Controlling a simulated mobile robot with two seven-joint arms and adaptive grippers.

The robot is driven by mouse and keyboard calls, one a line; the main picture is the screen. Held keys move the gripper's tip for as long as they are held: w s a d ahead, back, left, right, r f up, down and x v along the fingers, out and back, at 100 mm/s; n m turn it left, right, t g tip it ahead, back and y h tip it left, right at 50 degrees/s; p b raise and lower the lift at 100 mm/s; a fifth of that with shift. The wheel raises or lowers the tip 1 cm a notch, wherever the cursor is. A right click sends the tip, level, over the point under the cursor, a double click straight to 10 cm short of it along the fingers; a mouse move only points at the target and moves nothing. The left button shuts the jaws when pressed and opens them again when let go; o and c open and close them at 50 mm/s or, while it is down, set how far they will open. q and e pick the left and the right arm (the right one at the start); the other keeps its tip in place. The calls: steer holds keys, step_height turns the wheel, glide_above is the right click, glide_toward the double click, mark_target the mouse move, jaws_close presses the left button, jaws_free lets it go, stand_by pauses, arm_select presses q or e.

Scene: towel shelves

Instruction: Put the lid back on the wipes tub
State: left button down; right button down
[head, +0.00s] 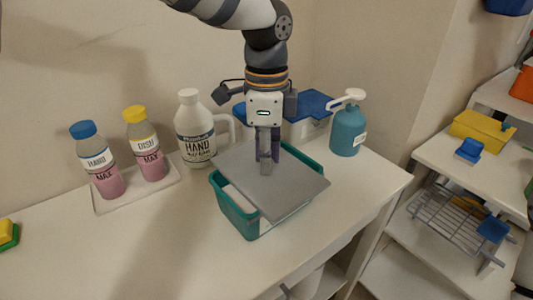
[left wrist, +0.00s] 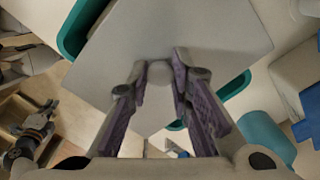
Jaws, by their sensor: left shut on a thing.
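The wipes tub (head: 233,213) is a teal rectangular box on the white counter, with white wipes partly visible inside. The flat grey lid (head: 293,190) is over the tub, turned askew to its rim, so corners of the tub show uncovered. I cannot tell whether the lid touches the rim. My left gripper (head: 267,160) is above the lid, pointing down, shut on the lid's knob. The left wrist view shows the fingers (left wrist: 160,72) on either side of the round knob, with the lid (left wrist: 205,30) beyond and teal tub edges (left wrist: 76,32) sticking out.
Two pink bottles (head: 107,180) stand on a white tray (head: 140,193) at left. A teal pump bottle (head: 347,132) is at right.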

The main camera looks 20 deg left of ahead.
stand_by(0.4)
arm_select(q)
steer(key=c, duration=0.9)
jaws_free()
steer(key=shift+r, duration=3.5)
jaws_close()
steer(key=shift+f, duration=0.3)
steer(key=shift+f, duration=2.65)
